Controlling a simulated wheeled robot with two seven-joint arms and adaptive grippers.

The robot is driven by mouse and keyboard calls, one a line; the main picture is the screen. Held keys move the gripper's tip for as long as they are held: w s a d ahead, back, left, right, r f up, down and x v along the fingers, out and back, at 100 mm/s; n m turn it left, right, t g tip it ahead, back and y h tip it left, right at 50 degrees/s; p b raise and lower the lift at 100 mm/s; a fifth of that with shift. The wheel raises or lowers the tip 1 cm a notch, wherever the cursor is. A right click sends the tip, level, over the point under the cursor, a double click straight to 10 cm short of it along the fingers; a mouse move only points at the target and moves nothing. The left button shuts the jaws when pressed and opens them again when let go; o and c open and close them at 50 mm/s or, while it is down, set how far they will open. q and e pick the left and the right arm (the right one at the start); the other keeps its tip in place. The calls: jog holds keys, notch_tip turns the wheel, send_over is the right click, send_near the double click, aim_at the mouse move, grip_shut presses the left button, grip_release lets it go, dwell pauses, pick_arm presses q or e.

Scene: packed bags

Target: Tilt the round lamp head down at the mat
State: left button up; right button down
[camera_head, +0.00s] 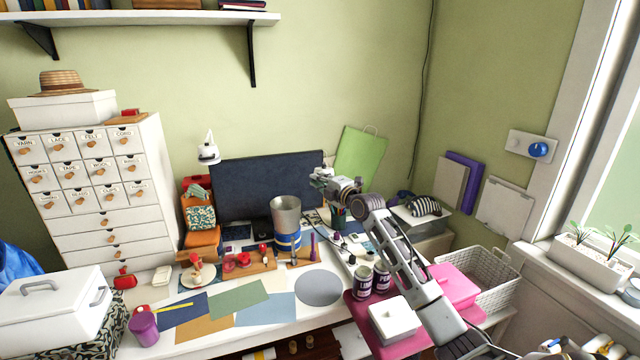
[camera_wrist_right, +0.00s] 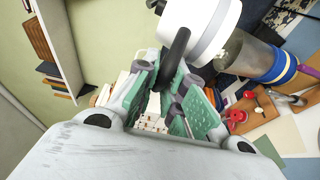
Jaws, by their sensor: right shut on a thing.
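The white round lamp head (camera_wrist_right: 202,25) is close in front of my fingers at the top of the right wrist view. In the head view my right gripper (camera_head: 322,186) is above the back of the table, pointing left. The lamp head is hard to tell from the gripper there. A round grey mat (camera_head: 318,287) lies flat at the table's front, below and apart from the gripper. My left gripper is not in view.
A metal cylinder with a blue band (camera_head: 287,212) stands left of and below my right gripper. A dark board (camera_head: 255,180) stands behind it. Paint tins (camera_head: 363,280) and a pink box (camera_head: 455,287) are near my right arm. Flat coloured sheets (camera_head: 240,299) cover the front.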

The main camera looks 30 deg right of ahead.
jog(key=shift+r, duration=0.2)
jog(key=c, duration=1.5)
grip_release()
jog(key=shift+f, duration=0.1)
jog(key=shift+s+d, duration=0.15)
jog(key=shift+s, duration=2.85)
jog(key=shift+s+d, duration=0.15)
jog(key=shift+s, duration=2.85)
